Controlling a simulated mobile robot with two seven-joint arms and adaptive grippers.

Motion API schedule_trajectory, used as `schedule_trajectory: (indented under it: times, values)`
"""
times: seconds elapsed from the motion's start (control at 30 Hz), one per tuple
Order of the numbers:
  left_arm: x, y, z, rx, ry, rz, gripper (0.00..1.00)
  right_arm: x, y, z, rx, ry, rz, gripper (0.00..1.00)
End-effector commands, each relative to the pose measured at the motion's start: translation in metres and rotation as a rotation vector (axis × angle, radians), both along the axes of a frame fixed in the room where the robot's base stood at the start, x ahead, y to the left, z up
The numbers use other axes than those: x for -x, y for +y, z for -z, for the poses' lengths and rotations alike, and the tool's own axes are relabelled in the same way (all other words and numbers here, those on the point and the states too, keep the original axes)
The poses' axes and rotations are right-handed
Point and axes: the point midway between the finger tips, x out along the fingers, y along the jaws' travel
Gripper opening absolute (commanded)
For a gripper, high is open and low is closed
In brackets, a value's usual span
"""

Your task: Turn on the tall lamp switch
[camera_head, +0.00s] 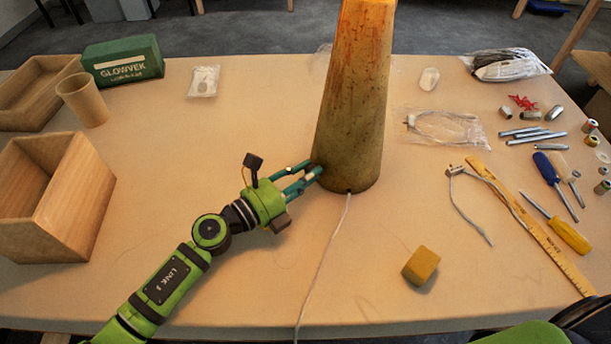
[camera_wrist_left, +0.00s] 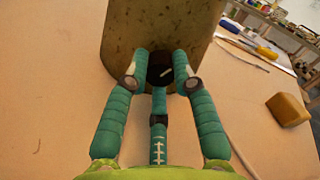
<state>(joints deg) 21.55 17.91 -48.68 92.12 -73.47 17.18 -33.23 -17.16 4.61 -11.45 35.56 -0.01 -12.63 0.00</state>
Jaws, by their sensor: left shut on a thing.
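The tall lamp (camera_head: 352,100) stands upright on the table, a brown mottled tapering column with an orange glow at its top edge. Its lower part fills the top of the left wrist view (camera_wrist_left: 200,30). A dark round switch (camera_wrist_left: 163,70) with a small pale mark sits low on the lamp. My left gripper (camera_head: 315,170) is at the lamp's lower left side, its teal fingertips on either side of the switch (camera_wrist_left: 161,57) and shut on it. The fingers partly hide it. My right gripper is out of view.
A white cord (camera_head: 325,260) runs from the lamp's base to the front edge. A yellow block (camera_head: 421,266) lies front right. A ruler (camera_head: 545,240), screwdrivers (camera_head: 555,183) and metal tubes lie at right. Wooden boxes (camera_head: 75,200) and a cup (camera_head: 84,100) stand at left.

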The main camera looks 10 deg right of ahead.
Motion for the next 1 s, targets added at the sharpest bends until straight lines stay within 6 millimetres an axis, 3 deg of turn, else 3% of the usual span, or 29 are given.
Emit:
schedule_trajectory:
  times: [0.77,0.8,0.87,1.0]
  values:
    - [0.0003,-0.0002,0.0004,-0.05,-0.099,0.001,0.0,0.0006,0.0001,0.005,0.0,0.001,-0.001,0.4]
    - [0.0003,-0.0002,0.0004,-0.05,-0.099,0.001,0.3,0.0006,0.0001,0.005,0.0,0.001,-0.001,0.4]
    - [0.0004,-0.0002,0.0004,-0.05,-0.099,0.001,0.5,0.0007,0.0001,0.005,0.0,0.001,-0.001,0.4]
    - [0.0003,-0.0001,0.0003,-0.05,-0.099,0.001,0.5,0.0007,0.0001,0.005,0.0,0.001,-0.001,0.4]
